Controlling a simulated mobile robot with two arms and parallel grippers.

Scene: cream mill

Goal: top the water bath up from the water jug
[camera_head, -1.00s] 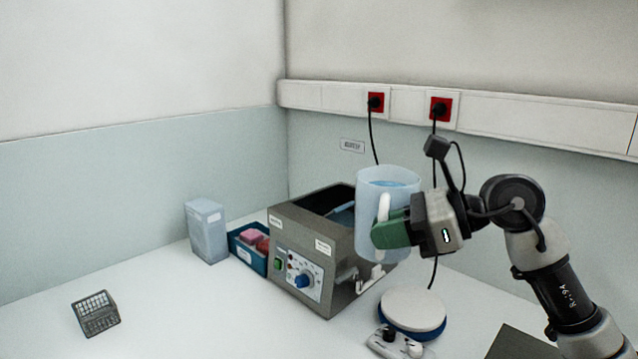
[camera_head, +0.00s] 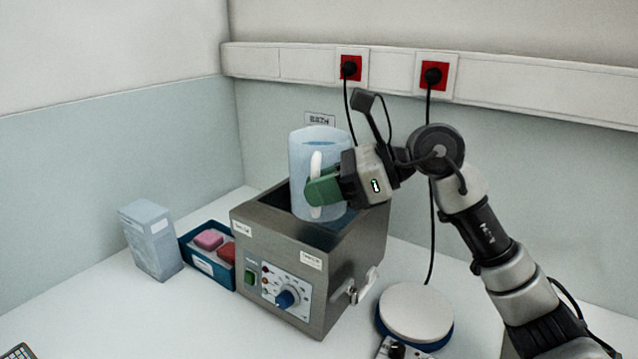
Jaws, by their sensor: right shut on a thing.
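The water jug (camera_head: 300,165) is a translucent pale blue vessel with a white handle and water inside. My right gripper (camera_head: 322,190) is shut on its handle and holds it nearly upright, in front of or over the open top of the bath. The water bath (camera_head: 252,250) is a grey metal box with an open top, a blue-knobbed control panel and a tap on its right side. The jug and gripper hide much of its opening, and I cannot make out the water level inside. My left gripper is not in view.
A blue tray (camera_head: 191,256) with pink and red items stands left of the bath, beside a pale box (camera_head: 150,238). A round white-topped device (camera_head: 417,309) stands to the right. Two cords hang from red wall sockets (camera_head: 434,75) behind. The front left bench is mostly clear.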

